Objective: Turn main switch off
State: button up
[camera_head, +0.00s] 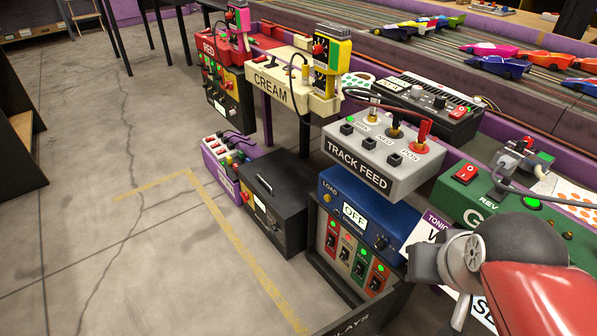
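No label reading "main switch" is legible. A blue box (366,226) under the track edge has a white plate reading OFF (354,215), a dark knob and a "LOAD" mark. Below it is a panel of several coloured switches (361,256) with lit green and red lamps. A grey TRACK FEED box (371,181) above has buttons and plugged leads, with a lit green lamp. My arm enters at the lower right, with red and grey links. A grey end part (424,264) lies right of the blue box; no fingertips can be made out.
A black box (282,211) and a purple switch box (222,162) stand on the floor at left. CREAM (284,82) and red control boxes hang along the track edge. A green box (479,198) and my arm crowd the right. Floor at left is clear.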

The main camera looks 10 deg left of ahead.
aim_at(229, 85)
jog(key=k, duration=0.45)
jog(key=k+z, duration=0.35)
jog(key=k+l+z, duration=0.1)
jog(key=z, duration=0.3)
jog(key=k+l+z, duration=0.2)
jog(key=z, duration=0.15)
jog(key=j+z, duration=0.1)
jog(key=j, duration=0.7)
jog(key=k+j+z, duration=0.1)
jog(key=j, duration=0.7)
jog(key=k+j+z, duration=0.15)
jog(key=j, duration=0.65)
jog(key=k+j, duration=0.1)
jog(key=j, duration=1.65)
jog(key=k+j, duration=0.1)
jog(key=j, duration=1.6)
